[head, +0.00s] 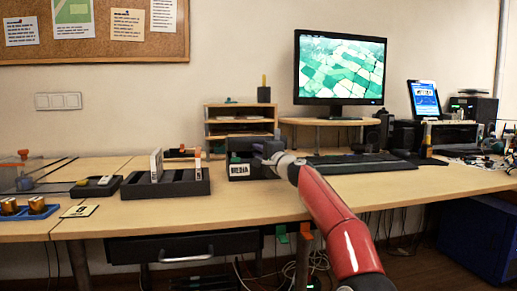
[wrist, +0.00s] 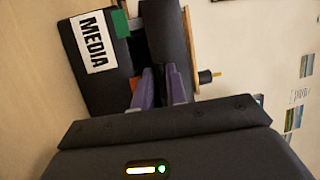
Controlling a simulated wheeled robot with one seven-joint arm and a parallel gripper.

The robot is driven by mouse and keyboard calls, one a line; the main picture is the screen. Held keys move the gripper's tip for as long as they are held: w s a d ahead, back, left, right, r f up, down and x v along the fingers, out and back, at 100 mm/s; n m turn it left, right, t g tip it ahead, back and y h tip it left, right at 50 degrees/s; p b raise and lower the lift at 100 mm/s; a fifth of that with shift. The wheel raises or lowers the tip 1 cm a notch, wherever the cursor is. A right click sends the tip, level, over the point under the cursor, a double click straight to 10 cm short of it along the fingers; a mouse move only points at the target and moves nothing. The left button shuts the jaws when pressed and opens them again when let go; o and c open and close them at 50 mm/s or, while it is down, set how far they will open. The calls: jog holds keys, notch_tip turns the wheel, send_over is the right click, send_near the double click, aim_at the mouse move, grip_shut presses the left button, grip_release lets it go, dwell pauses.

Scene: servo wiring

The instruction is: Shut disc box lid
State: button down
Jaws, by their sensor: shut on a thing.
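The dark grey disc box (head: 262,171) stands on the desk below the small wooden shelf, with a white MEDIA label (head: 239,170) on its front. The label also shows in the wrist view (wrist: 92,42), turned on its side. There a dark panel, apparently the lid (wrist: 166,38), stands apart from the box front with a gap between, so the box looks open. My gripper (head: 269,150) is at the box's upper right. Its purple fingers (wrist: 160,84) are close together at the lid's edge and shut on it; the exact contact is partly hidden.
A green tab (wrist: 121,22) shows by the label. A black slotted rack (head: 166,187) stands left of the box. The wooden shelf (head: 240,112) is behind, and the keyboard (head: 350,164) and monitor (head: 340,70) are to the right.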

jog(key=shift+f, duration=0.1)
dwell(0.3)
jog(key=c, duration=1.2)
grip_release()
jog(key=shift+s+f, duration=0.1)
jog(key=shift+f, duration=0.05)
